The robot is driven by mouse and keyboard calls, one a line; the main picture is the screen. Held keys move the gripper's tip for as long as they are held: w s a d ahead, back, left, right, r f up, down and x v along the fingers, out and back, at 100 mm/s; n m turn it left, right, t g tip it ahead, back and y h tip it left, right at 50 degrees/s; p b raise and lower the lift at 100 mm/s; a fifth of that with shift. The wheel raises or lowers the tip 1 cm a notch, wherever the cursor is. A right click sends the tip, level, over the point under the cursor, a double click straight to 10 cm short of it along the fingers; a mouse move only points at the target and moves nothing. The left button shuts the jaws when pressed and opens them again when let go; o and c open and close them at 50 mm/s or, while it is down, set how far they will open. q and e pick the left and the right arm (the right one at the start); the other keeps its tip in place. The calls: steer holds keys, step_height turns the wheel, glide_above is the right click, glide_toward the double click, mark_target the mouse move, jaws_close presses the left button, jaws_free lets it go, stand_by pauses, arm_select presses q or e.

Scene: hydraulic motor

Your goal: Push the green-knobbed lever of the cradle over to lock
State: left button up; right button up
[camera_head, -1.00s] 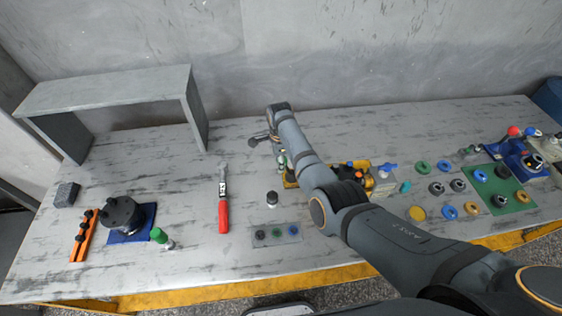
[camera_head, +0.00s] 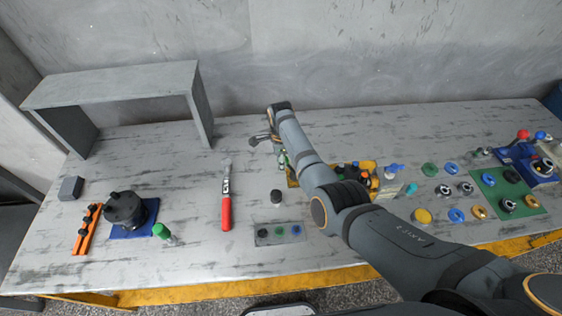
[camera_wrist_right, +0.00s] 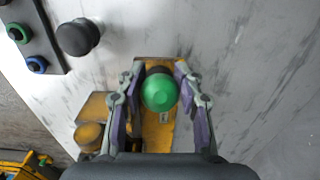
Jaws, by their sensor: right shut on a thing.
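The green knob (camera_wrist_right: 160,93) of the lever is in the middle of the right wrist view. The yellow cradle (camera_wrist_right: 158,133) lies below it. My right gripper (camera_wrist_right: 160,72) has its two fingers on either side of the knob, shut on it. In the head view a small green patch (camera_head: 282,160) of the knob shows beside my right arm, which hides most of the lever and cradle. The lever's angle cannot be told. My left gripper is not in view.
A black motor body (camera_head: 124,208) stands on a blue mat at the left, near a green-handled tool (camera_head: 160,231). A red-handled tool (camera_head: 227,212) and a black knob-shaped part (camera_head: 277,197) lie left of my arm. Several coloured rings and a green mat (camera_head: 488,180) lie at right.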

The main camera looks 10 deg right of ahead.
steer(key=o, duration=0.8)
steer(key=shift+r, duration=0.1)
step_height(320, 180, up, 6)
steer(key=p, duration=0.6)
